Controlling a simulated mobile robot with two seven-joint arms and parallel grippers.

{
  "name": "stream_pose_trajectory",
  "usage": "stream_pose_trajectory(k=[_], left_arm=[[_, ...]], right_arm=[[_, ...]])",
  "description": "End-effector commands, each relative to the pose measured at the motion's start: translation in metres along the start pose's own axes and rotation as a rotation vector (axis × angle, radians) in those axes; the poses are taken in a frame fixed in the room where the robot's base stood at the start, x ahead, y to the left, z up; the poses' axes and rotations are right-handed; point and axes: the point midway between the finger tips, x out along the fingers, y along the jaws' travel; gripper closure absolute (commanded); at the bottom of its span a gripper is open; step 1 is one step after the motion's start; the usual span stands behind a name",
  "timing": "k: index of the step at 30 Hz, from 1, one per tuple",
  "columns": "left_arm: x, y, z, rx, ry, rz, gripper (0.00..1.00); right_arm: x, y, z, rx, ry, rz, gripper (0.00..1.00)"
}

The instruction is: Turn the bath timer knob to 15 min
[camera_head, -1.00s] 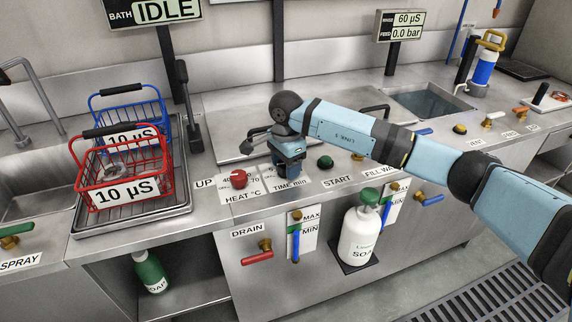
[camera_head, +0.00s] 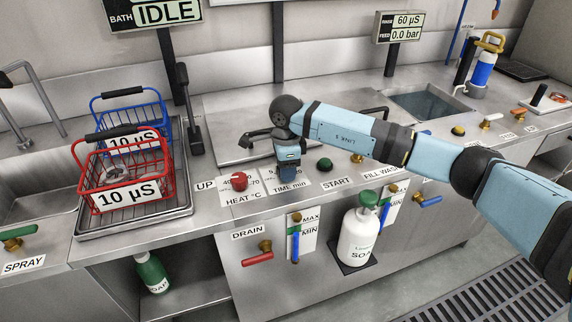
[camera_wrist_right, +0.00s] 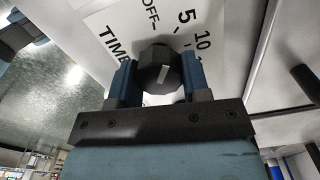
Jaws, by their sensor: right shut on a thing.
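In the head view my right gripper (camera_head: 288,180) points down over the TIME min label (camera_head: 290,188) and hides the knob. My left gripper is not in view.
A red HEAT knob (camera_head: 239,181) is left of the gripper, and a green START button (camera_head: 325,164) is to its right. The bath display (camera_head: 168,11) reads IDLE. Red (camera_head: 77,160) and blue (camera_head: 93,104) baskets stand at the left. A soap bottle (camera_head: 359,237) stands in front.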

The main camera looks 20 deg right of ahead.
Motion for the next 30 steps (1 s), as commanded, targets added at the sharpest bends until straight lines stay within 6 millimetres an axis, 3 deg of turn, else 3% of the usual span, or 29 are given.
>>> stream_pose_trajectory(k=[30], left_arm=[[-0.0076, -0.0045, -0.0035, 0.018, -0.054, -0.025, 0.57]], right_arm=[[-0.0028, 0.0029, 0.0017, 0.964, -0.001, 0.000, 0.80]])
